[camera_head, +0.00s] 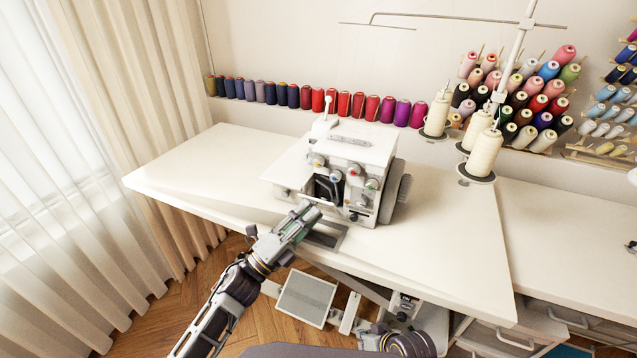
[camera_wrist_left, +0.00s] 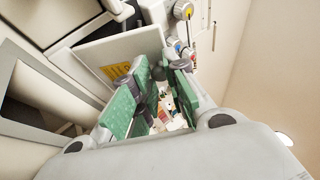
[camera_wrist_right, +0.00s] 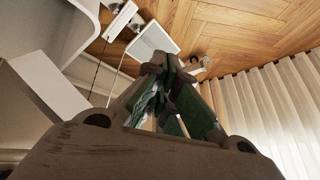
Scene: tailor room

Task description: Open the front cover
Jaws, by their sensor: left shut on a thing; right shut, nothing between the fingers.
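The white sewing machine (camera_head: 352,160) stands on the table, with a dark opening in its front where inner parts show. My left gripper (camera_head: 308,211) is at the low front of the machine, shut on the front cover, though the exact contact is partly hidden. In the left wrist view, a pale panel with a yellow label (camera_wrist_left: 125,50) lies beside the left gripper's fingers (camera_wrist_left: 167,78), and coloured inner parts show between them. My right gripper (camera_wrist_right: 168,72) is shut and empty, below the table level, facing the floor.
The white table (camera_head: 440,240) has free room left and right of the machine. Thread cones (camera_head: 483,153) on a stand are at right behind it. A row of spools (camera_head: 330,100) lines the wall. A grey pedal (camera_head: 305,298) is below.

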